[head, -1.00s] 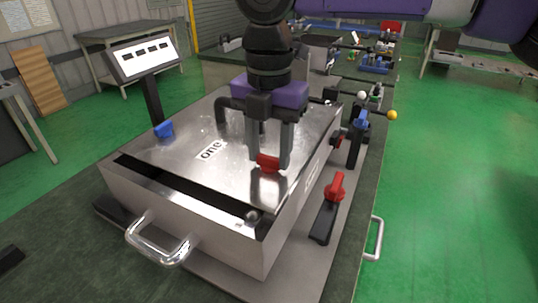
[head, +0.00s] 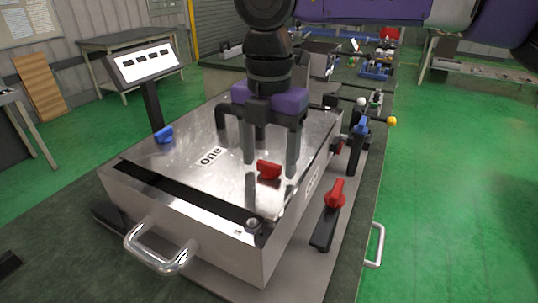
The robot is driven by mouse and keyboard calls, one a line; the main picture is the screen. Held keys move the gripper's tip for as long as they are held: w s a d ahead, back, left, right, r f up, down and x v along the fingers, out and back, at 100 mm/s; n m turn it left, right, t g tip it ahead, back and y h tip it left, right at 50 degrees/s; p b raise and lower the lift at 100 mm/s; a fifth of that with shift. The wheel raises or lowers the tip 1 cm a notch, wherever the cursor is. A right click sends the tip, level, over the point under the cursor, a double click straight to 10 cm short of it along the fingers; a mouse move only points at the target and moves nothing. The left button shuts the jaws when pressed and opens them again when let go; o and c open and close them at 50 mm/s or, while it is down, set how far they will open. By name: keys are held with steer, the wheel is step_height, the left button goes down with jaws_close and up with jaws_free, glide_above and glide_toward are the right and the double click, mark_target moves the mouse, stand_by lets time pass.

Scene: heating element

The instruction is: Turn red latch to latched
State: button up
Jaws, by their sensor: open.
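My gripper (head: 270,170) points down at the latch from above. I cannot tell the latch's exact state.
A blue lever (head: 360,127) stands at the right. A silver handle (head: 163,254) juts from the box front. A display panel (head: 145,60) stands at the back left.

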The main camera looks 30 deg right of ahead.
mark_target(269, 163)
steer(key=shift+r, duration=0.1)
step_height(269, 163, up, 8)
steer(key=shift+f+p, duration=0.2)
steer(key=shift+p, duration=0.1)
stand_by(0.5)
